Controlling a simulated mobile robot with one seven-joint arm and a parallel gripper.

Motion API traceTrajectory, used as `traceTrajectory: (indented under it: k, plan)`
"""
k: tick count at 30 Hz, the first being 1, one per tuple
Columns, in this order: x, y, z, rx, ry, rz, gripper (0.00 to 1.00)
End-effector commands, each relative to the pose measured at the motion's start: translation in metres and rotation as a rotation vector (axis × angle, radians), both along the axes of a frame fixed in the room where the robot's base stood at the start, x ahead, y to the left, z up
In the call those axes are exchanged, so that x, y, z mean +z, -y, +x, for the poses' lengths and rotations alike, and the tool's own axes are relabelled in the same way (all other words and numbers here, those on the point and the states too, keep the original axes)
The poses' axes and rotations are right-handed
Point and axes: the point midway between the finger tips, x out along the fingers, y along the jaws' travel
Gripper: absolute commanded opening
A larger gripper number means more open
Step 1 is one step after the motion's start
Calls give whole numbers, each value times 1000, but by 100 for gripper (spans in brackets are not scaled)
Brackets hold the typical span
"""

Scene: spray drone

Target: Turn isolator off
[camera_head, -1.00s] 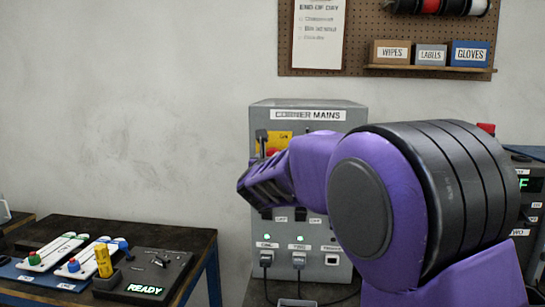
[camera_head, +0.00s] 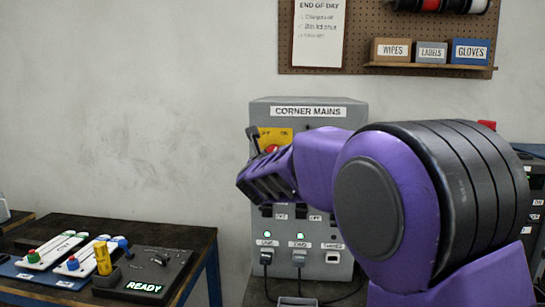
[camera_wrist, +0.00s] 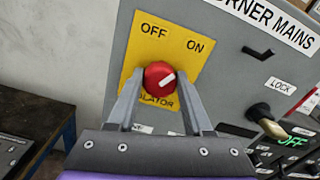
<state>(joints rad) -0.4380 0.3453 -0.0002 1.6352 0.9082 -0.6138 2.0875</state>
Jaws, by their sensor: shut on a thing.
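The isolator is a red round knob (camera_wrist: 159,75) with a white pointer line, on a yellow plate (camera_wrist: 187,45) marked OFF and ON. My gripper (camera_wrist: 161,82) is shut on the knob, one finger on each side. In the head view the knob shows partly at the yellow plate (camera_head: 283,134) on the grey CORNER MAINS box (camera_head: 350,112). My gripper (camera_head: 262,150) and purple arm hide much of the box front there.
A brass-coloured key or lever (camera_wrist: 267,119) sticks out beside the LOCK label, near a green OFF display. Switches and plugged cables (camera_head: 267,258) are low on the box. A dark bench (camera_head: 190,235) with sliders and a READY panel (camera_head: 145,287) stands left.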

Motion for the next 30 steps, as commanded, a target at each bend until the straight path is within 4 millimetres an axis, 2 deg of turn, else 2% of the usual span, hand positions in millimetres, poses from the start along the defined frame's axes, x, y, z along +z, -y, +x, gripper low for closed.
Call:
traceTrajectory:
  k: [30]
  plan:
    - [1, -3, 0, -2, -30, -961, 0]
